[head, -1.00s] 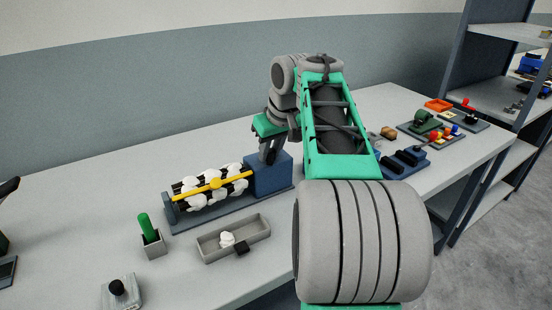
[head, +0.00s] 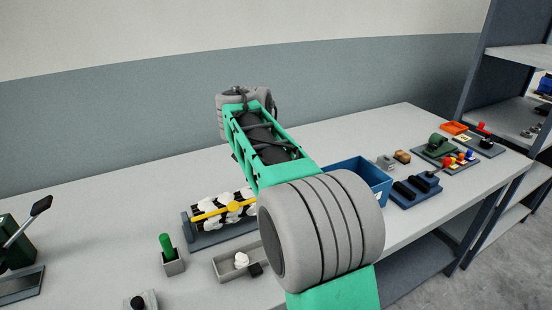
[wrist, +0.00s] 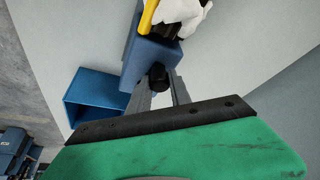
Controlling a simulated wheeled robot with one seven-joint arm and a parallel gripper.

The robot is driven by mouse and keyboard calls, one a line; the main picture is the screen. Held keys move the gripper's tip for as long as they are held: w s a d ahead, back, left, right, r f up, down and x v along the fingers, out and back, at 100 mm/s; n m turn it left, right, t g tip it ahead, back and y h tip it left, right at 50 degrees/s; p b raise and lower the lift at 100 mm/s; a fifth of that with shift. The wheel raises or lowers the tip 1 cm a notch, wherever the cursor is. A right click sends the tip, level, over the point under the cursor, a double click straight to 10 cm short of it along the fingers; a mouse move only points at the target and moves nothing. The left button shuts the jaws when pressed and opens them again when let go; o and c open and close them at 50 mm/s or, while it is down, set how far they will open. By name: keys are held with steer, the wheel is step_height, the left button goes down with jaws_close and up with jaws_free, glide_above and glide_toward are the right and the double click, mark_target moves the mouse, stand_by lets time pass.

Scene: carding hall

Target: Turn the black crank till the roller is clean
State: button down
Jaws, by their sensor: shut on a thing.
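The roller (head: 208,222) lies on a blue base at mid-table. It is black, with white fluff clumps on it and a yellow bar across it. Part of it and its blue end block are hidden behind my arm in the head view. In the wrist view, the roller's white fluff (wrist: 180,10) shows at the top edge, beside the blue end block (wrist: 150,55). The black crank's knob (wrist: 158,80) sits between my fingers. My gripper (wrist: 160,84) is shut on it. The gripper itself is hidden in the head view.
A grey tray (head: 223,268) with white fluff and a black handle lies in front of the roller. A green-handled tool stands in a grey holder (head: 173,264). A blue bin (head: 372,172) and blue block set (head: 415,190) are to the right. A lever device (head: 20,240) is far left.

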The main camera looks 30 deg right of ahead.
steer(key=m+p, duration=0.1)
steer(key=p, duration=0.1)
steer(key=w+m+g+p, duration=0.1)
steer(key=p, duration=0.1)
steer(key=shift+w+d+r+m, duration=0.15)
steer(key=shift+d+r+m, duration=0.05)
steer(key=shift+r+m, duration=0.2)
steer(key=m+p, duration=0.1)
steer(key=p, duration=0.1)
steer(key=w+d+m+g+p, duration=0.1)
steer(key=m+p, duration=0.1)
steer(key=p, duration=0.1)
steer(key=shift+w+m+g+h, duration=0.15)
steer(key=shift+m+g+h, duration=0.15)
steer(key=shift+h, duration=0.1)
steer(key=m+p, duration=0.1)
steer(key=p, duration=0.1)
steer(key=d+m+g+p, duration=0.1)
steer(key=p, duration=0.1)
steer(key=w+m+p, duration=0.1)
steer(key=m+p, duration=0.1)
steer(key=shift+d+f, duration=0.2)
steer(key=shift+f, duration=0.15)
steer(key=shift+f, duration=0.1)
steer(key=c, duration=1.2)
jaws_free()
steer(key=shift+p+v, duration=2)
steer(key=shift+v, duration=1.95)
steer(key=shift+w+d, duration=0.1)
